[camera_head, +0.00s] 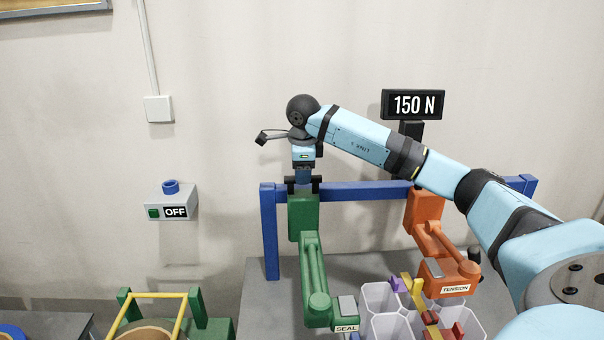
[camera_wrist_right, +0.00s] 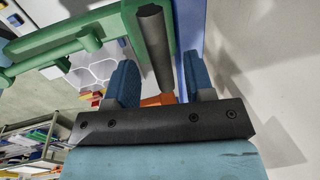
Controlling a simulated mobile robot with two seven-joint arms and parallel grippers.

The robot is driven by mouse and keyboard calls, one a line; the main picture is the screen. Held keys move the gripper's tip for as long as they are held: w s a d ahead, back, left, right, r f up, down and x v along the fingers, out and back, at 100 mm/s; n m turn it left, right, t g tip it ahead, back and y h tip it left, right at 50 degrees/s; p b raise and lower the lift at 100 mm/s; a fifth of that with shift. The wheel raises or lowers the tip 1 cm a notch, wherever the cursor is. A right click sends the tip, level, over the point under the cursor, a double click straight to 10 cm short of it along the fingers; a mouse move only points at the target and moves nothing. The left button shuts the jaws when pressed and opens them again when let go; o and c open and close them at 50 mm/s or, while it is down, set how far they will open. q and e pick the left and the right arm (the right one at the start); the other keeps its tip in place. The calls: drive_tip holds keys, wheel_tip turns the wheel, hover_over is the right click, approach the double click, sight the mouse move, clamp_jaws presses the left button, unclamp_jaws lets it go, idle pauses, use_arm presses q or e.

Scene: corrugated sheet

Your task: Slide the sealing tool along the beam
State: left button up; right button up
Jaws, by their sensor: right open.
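The green sealing tool (camera_head: 303,215) hangs from the blue beam (camera_head: 365,192) near its left end, with a SEAL label on its lower arm. My right gripper (camera_head: 303,182) is at the top of this tool, pointing down. In the right wrist view, the gripper (camera_wrist_right: 157,82) is open. A dark grey handle (camera_wrist_right: 153,45) on the green tool (camera_wrist_right: 105,28) shows between the two blue fingers, with gaps on both sides. The beam (camera_wrist_right: 190,20) runs beside it. My left gripper is not in view.
An orange tool (camera_head: 424,207) labelled TENSION hangs further right on the beam. A display (camera_head: 413,104) reads 150 N. Clear hexagonal bins (camera_head: 379,295) with coloured pieces stand below. A switch box (camera_head: 171,206) reading OFF is on the wall at left.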

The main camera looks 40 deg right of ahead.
drive_tip(key=shift+w+d+f, duration=0.1)
drive_tip(key=shift+f, duration=0.7)
drive_tip(key=shift+c, duration=0.7)
clamp_jaws()
drive_tip(key=shift+d, duration=0.1)
